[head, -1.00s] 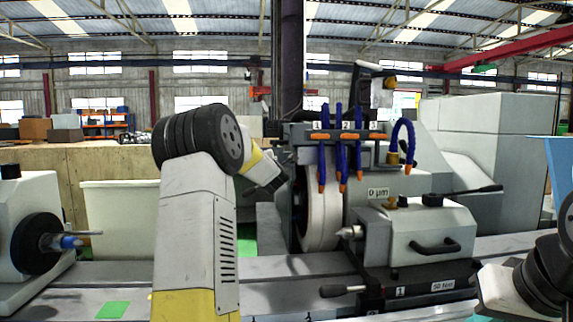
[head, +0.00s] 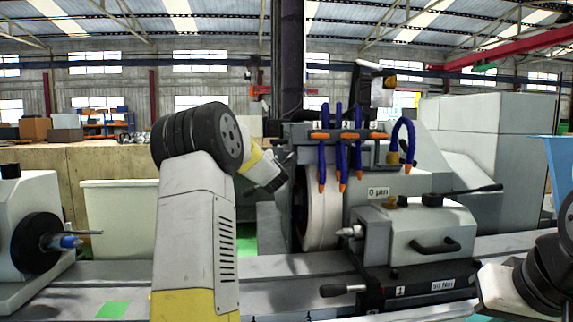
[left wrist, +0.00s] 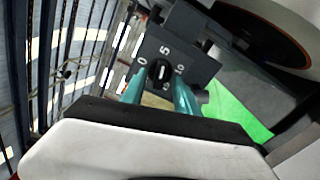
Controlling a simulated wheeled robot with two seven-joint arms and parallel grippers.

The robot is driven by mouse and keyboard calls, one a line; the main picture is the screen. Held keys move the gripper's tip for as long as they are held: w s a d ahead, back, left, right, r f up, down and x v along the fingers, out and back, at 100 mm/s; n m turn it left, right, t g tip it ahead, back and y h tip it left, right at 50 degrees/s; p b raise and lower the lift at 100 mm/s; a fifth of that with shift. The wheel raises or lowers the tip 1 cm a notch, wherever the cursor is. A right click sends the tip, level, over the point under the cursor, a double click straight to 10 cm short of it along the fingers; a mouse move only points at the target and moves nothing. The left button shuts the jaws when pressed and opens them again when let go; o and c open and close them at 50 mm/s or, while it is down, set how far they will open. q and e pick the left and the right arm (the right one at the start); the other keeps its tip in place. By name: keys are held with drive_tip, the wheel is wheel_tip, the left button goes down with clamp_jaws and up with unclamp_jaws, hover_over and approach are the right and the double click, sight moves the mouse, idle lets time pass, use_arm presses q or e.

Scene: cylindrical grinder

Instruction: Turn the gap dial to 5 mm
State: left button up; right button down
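In the left wrist view, the gap dial (left wrist: 161,73) is a small dark round knob with a pale mark, set in a dark grey block (left wrist: 183,45). The white figures 0, 5 and 10 stand around it, with 5 above the knob. The pale mark looks roughly upright, towards the 5, but is too small to read exactly. My left gripper (left wrist: 159,90) has two teal fingers, apart, one at each lower side of the knob. I cannot tell whether they touch it. In the head view, my left arm hides the dial. My right gripper is out of view.
The grinding wheel (head: 321,215) and blue coolant hoses (head: 340,140) stand right of my left arm. A tailstock-like unit (head: 425,232) with levers is at the right, a chuck (head: 37,243) at the left. A green patch (left wrist: 233,110) shows beside the dial block.

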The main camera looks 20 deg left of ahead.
use_arm(q)
drive_tip(key=v, duration=0.7)
drive_tip(key=shift+s, duration=0.25)
drive_tip(key=shift+d, duration=0.2)
